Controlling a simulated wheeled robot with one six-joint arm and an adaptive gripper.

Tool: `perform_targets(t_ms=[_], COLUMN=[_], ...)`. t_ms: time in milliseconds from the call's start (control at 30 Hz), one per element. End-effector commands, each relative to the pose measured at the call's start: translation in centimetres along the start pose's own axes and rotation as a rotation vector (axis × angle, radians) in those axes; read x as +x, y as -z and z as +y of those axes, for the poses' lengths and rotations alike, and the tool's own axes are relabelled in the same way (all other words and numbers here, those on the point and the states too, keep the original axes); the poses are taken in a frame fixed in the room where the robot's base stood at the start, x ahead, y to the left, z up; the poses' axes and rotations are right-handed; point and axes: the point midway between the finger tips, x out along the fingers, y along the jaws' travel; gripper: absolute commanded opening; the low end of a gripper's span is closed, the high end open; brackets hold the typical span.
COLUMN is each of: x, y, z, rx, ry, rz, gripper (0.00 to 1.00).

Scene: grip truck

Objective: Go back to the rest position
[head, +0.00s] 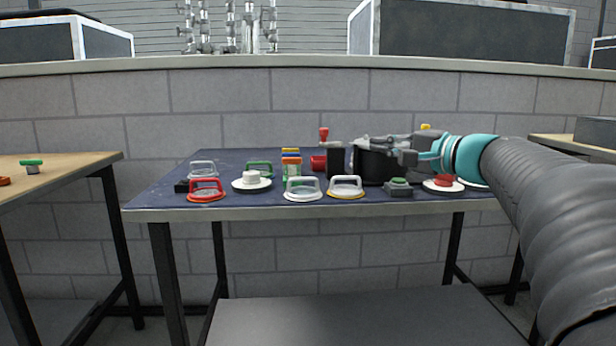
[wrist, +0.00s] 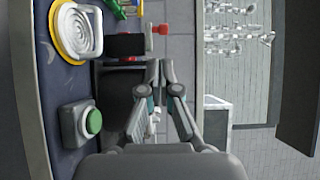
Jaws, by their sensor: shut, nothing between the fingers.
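My gripper (head: 372,146) reaches in from the right over the table (head: 330,212) in the head view. It is at the upper part of a black box-like object (head: 369,168); I cannot tell if it touches it. In the wrist view my gripper (wrist: 163,66) shows its two fingers close together at the tips, with nothing held between them. The black object (wrist: 120,88) lies beside and partly behind the fingers there.
Handled lids (head: 207,191), a white knob on a plate (head: 251,181), a green button box (head: 398,187) and a red knob (head: 444,181) crowd the table. A red-topped black object (head: 334,160) stands left of my gripper. A block wall (head: 80,130) is behind.

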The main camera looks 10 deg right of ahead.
Motion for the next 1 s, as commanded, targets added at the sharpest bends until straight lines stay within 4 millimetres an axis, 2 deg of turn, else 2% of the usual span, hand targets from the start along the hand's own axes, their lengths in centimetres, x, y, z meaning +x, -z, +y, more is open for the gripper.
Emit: perform_targets(t_ms=[67,133,267,400,533,700,800,900,1000], x=[0.2,0.4,-0.3,-2.9,-6.4,-11.9,-14.8,-16.8,-18.1], y=[-1.6,-4.0,-9.6,-15.1,-18.9,-21.9,-22.5,-22.7,-22.6], z=[0.5,1.7,5.6,10.3,14.4,18.8,20.7,22.0,22.8], rx=[-0.019,-0.05,-0.149,-0.296,-0.458,-0.707,-0.849,-0.963,-1.039], ry=[-0.044,-0.118,-0.316,-0.536,-0.721,-0.93,-1.022,-1.087,-1.124], rz=[-0.017,-0.041,-0.103,-0.175,-0.239,-0.318,-0.353,-0.38,-0.394], gripper=[0.0,0.0,0.0,0.0,0.0,0.0,0.0,0.0,0.0])
